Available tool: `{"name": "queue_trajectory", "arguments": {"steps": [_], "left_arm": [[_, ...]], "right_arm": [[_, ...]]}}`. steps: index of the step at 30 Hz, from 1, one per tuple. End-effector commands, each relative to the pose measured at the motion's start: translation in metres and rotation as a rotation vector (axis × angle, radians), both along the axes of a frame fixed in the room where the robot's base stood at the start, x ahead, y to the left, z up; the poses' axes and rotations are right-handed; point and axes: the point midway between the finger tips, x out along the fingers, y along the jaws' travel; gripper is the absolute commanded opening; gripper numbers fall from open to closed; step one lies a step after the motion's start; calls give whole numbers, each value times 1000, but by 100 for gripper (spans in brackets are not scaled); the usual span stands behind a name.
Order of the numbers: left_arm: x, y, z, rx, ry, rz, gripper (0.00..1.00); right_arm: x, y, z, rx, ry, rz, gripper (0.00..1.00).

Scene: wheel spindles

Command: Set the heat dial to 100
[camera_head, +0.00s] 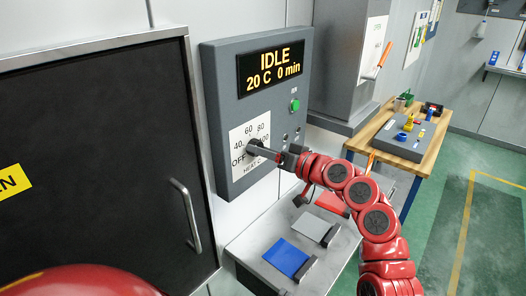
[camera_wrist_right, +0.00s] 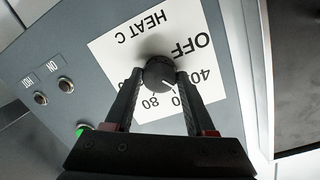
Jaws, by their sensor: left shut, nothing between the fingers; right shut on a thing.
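The heat dial is a round dark knob on a white label plate (camera_head: 236,137) marked OFF, 40, 60, 80 and 100, on a grey control panel (camera_head: 222,95). My right gripper (camera_head: 262,151) reaches it from the right and partly hides it in the head view. In the right wrist view the knob (camera_wrist_right: 158,72) sits between the two fingers of my right gripper (camera_wrist_right: 158,78), shut on it. Its white pointer line points to about the 60 mark. The display (camera_head: 272,70) reads IDLE, 20 C, 0 min. My left gripper is not in view.
A green button (camera_head: 295,104) and small dark buttons sit on the panel beside the dial. A black oven door (camera_head: 95,150) with a handle (camera_head: 186,215) is at left. Below is a shelf with a blue (camera_head: 286,257), a grey and a red piece. A wooden workbench (camera_head: 385,139) stands behind.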

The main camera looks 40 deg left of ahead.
Motion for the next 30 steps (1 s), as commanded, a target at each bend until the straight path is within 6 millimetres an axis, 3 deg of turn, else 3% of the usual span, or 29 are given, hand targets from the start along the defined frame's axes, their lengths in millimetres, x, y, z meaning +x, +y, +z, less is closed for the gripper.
{"name": "queue_trajectory", "arguments": {"steps": [30], "left_arm": [[0, 0, 39, 0, 0, 0, 0]], "right_arm": [[4, 0, 2, 75, 961, -3, 0]]}}
